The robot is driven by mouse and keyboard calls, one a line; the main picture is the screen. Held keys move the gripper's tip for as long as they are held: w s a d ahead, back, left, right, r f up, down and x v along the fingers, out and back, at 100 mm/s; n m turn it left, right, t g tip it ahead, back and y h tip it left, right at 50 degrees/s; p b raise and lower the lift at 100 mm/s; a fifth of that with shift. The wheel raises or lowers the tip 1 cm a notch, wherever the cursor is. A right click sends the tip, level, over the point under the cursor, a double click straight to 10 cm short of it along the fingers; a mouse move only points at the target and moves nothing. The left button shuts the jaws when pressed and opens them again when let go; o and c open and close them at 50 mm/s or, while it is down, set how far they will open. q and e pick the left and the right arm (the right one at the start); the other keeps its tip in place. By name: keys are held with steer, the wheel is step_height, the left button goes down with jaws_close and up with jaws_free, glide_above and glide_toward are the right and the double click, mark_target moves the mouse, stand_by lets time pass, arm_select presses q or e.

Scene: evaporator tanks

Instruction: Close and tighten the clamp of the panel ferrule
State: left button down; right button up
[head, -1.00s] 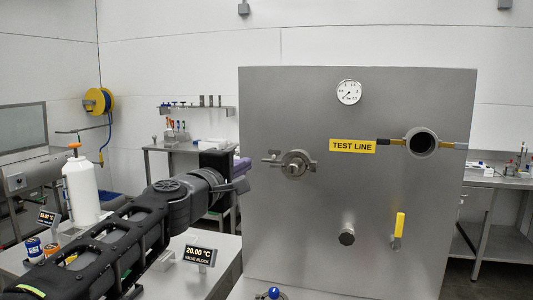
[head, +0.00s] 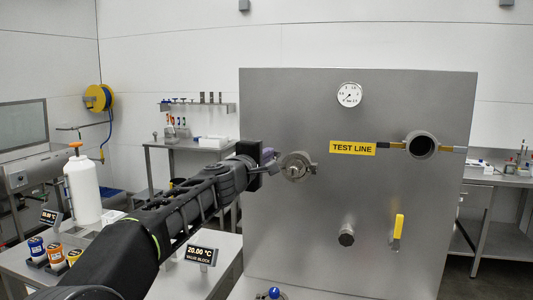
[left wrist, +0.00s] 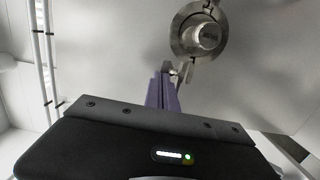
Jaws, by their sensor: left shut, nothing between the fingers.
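The panel ferrule (head: 296,170) sits on the left part of the steel panel, with a round metal clamp around it. The clamp's small metal bolt end sticks out on the left, beside my gripper. The clamp ring (left wrist: 178,38) and the round ferrule cap inside it show at the top of the left wrist view. My left gripper (head: 270,156) is just left of the clamp. Its purple fingers (left wrist: 163,90) are together and empty, with the tips close to the bolt end; I cannot tell whether they touch. My right gripper is out of view.

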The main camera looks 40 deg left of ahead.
arm_select(q)
steer(key=shift+a+m+t+h+p, duration=0.15)
steer(key=shift+m+h, duration=0.4)
steer(key=shift+h, duration=0.3)
steer(key=shift+a+m+t+h+p, duration=0.15)
steer(key=shift+m+h, duration=0.4)
steer(key=shift+h, duration=0.3)
